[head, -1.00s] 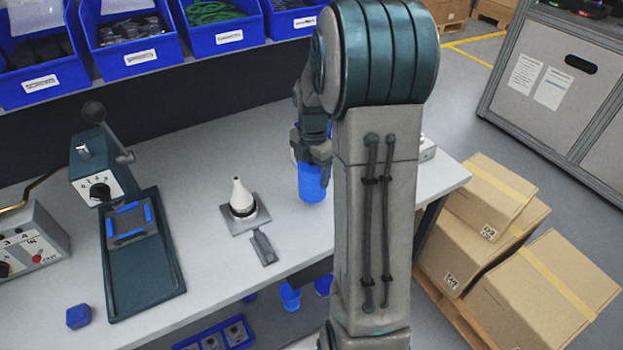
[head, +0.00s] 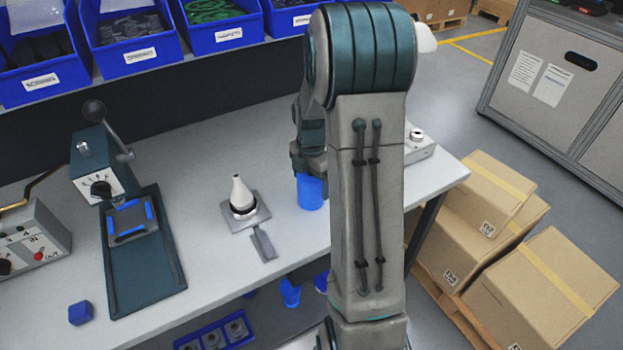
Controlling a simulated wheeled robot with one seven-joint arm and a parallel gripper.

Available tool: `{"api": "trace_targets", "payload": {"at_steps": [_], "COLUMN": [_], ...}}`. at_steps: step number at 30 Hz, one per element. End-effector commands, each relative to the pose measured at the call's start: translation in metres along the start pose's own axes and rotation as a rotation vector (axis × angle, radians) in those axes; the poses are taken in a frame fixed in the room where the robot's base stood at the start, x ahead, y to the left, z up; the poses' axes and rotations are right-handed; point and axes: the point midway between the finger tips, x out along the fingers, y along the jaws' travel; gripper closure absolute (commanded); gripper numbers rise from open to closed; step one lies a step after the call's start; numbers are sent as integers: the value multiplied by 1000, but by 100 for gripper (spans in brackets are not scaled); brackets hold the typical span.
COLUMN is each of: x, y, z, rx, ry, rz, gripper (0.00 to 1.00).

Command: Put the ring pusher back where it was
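A blue cylindrical piece (head: 310,192), which I take to be the ring pusher, is below my gripper (head: 309,172), over the right part of the bench. My gripper points down and appears shut on its top; the fingertips are mostly hidden. I cannot tell whether its lower end touches the bench. A white cone (head: 241,194) with a dark base ring stands on a grey plate (head: 258,214) with a grey tab in front, left of my gripper.
A lever press (head: 148,255) and a grey control box (head: 32,240) stand on the left of the bench (head: 205,270). A small blue block (head: 80,313) lies at the front left. Blue bins (head: 128,45) line the back. Cartons (head: 540,290) stand on the floor at right.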

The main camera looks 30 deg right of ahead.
Motion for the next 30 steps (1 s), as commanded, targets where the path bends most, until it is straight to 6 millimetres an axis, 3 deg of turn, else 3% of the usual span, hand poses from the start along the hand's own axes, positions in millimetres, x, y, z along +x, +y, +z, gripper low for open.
{"api": "trace_targets", "payload": {"at_steps": [8, 21, 30], "x": [-8, -95, -125], "y": [0, 0, -1], "z": [0, 1, -3], "rx": [0, 1, 23], "ry": [-1, -3, -3], "rz": [2, 4, 4], "gripper": [12, 12, 12]}}
